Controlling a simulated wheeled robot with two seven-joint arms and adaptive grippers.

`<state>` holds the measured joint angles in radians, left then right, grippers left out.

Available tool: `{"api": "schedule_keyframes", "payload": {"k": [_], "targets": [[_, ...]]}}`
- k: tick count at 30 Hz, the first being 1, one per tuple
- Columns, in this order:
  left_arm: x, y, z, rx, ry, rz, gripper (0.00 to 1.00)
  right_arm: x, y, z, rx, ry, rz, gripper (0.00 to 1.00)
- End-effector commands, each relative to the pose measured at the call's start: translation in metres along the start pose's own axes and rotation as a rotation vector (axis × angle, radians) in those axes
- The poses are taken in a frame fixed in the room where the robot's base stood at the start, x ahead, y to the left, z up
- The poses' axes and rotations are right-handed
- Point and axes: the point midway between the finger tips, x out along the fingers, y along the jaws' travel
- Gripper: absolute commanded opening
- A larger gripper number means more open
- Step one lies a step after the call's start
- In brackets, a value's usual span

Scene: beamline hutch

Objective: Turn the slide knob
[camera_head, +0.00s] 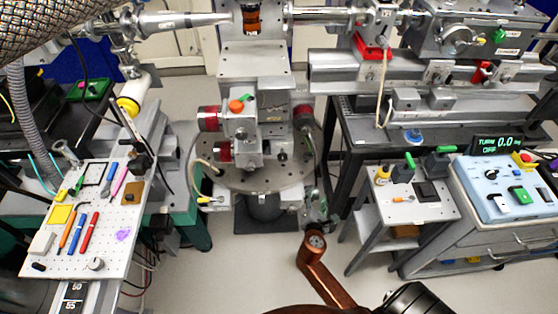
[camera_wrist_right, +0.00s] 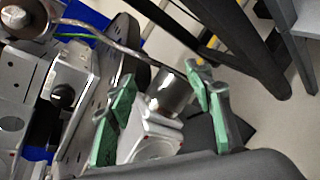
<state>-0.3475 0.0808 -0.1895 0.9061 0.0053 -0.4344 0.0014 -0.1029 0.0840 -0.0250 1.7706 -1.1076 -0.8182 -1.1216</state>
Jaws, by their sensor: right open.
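My right gripper (camera_head: 318,208) is beside the front right of the round central stage (camera_head: 235,178), at the end of my copper-coloured arm. In the right wrist view my right gripper (camera_wrist_right: 163,85) has two green fingers spread apart, with nothing clamped. A grey cylinder (camera_wrist_right: 175,96) with a bright metal end shows between and beyond the fingers, apart from them as far as I can tell. I cannot tell whether it is the slide knob or part of the stage support. No slide knob is clearly identifiable in the head view. My left gripper is not visible.
A white perforated board (camera_head: 125,232) with pens and small tools is at left. A small side table (camera_head: 425,205) and a control cart (camera_head: 480,240) stand at right; the cart's display (camera_head: 497,144) reads "TURN 0.0" and "OFF". Some floor (camera_head: 245,270) is clear.

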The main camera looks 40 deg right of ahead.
Motion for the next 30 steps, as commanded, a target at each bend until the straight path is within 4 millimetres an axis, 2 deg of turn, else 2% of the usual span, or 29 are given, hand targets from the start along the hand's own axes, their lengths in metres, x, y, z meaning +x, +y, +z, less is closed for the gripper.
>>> {"api": "schedule_keyframes", "payload": {"k": [1,4,9,12,17,30], "targets": [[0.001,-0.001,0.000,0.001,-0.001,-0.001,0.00,0.004,0.019,0.002,-0.083,-0.026,0.040,0.47],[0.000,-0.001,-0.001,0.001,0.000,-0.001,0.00,0.007,0.056,0.003,-0.277,-0.083,0.117,0.47],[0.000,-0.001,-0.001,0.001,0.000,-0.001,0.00,0.011,0.121,-0.008,-0.635,-0.187,0.240,0.47],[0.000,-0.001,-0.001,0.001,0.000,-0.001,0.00,0.010,0.147,-0.016,-0.796,-0.236,0.286,0.47],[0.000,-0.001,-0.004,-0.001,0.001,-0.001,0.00,0.015,0.164,-0.021,-0.895,-0.268,0.312,0.47],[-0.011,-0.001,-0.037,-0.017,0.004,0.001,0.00,0.073,0.185,-0.016,-0.894,-0.266,0.311,0.47]]}}
